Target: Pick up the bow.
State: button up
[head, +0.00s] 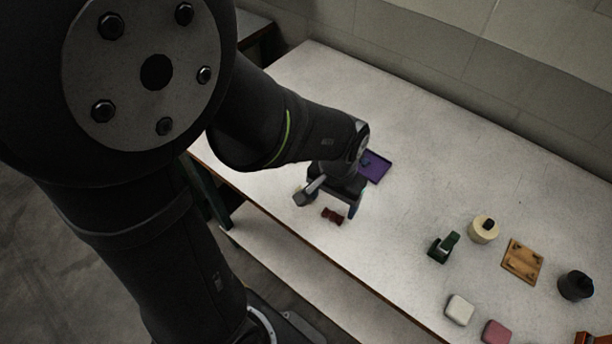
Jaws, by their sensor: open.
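The bow (332,214) is a small dark red piece lying on the white table near its front edge, in the middle of the head view. My gripper (340,204) is over the table just behind and above the bow, pointing down. Its jaws are open, with one finger showing to the right of the bow. The bow looks apart from the fingers, though the exact height gap cannot be told. The other finger is partly hidden by the gripper body.
A purple tray (379,170) lies just behind my gripper. To the right stand a green tool (443,247), a cream cylinder (483,233), a wooden plate (522,262), a black round object (575,286), and white (459,310) and pink (496,333) blocks. The table between is clear.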

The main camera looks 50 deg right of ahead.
aim_at(333, 215)
jog(key=shift+s+d+f, duration=0.1)
jog(key=shift+f, duration=1.15)
jog(key=shift+s+f, duration=0.1)
jog(key=shift+f, duration=1.15)
jog(key=shift+c, duration=0.2)
jog(key=c, duration=1)
